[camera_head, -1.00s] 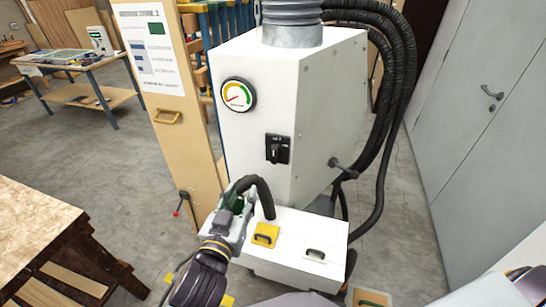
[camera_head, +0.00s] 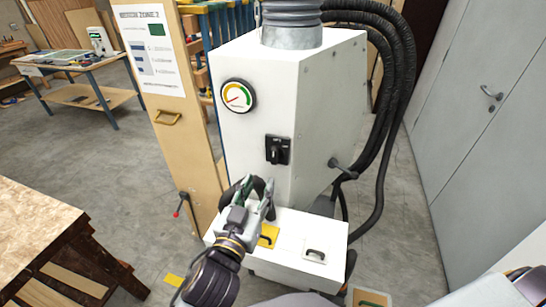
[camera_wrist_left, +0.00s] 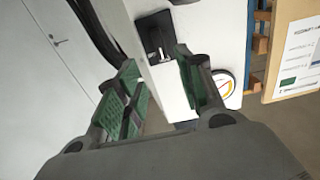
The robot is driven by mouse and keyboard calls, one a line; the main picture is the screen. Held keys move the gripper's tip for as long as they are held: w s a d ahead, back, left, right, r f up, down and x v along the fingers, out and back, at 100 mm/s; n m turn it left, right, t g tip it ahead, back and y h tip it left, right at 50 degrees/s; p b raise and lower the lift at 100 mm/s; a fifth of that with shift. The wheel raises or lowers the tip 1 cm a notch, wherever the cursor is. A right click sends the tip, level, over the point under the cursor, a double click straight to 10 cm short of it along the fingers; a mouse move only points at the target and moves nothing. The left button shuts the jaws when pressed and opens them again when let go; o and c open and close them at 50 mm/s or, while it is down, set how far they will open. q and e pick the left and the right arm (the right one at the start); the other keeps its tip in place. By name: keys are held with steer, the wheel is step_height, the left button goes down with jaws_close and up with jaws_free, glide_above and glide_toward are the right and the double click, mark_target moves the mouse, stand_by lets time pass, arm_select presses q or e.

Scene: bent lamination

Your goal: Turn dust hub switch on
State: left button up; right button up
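The dust hub (camera_head: 325,110) is a white cabinet with a round gauge (camera_head: 238,96) and a black switch (camera_head: 277,150) on its front. In the left wrist view the switch (camera_wrist_left: 156,36) shows just beyond and between the fingertips; its knob position is hard to read. My left gripper (camera_head: 257,184) is in front of the cabinet, below and slightly left of the switch in the head view. In the left wrist view its green-padded fingers (camera_wrist_left: 157,62) are apart with nothing between them. My right gripper is not in view.
A white lower box (camera_head: 290,255) with yellow and white handled lids juts out below the switch. Black hoses (camera_head: 390,110) run down the right side. A wooden panel (camera_head: 172,110) stands at left, and a wooden workbench (camera_head: 35,225) is at lower left.

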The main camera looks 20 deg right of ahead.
mark_target(274, 157)
arm_select(q)
steer(key=shift+p+x, duration=1.2)
steer(key=shift+x, duration=5.05)
jaws_close()
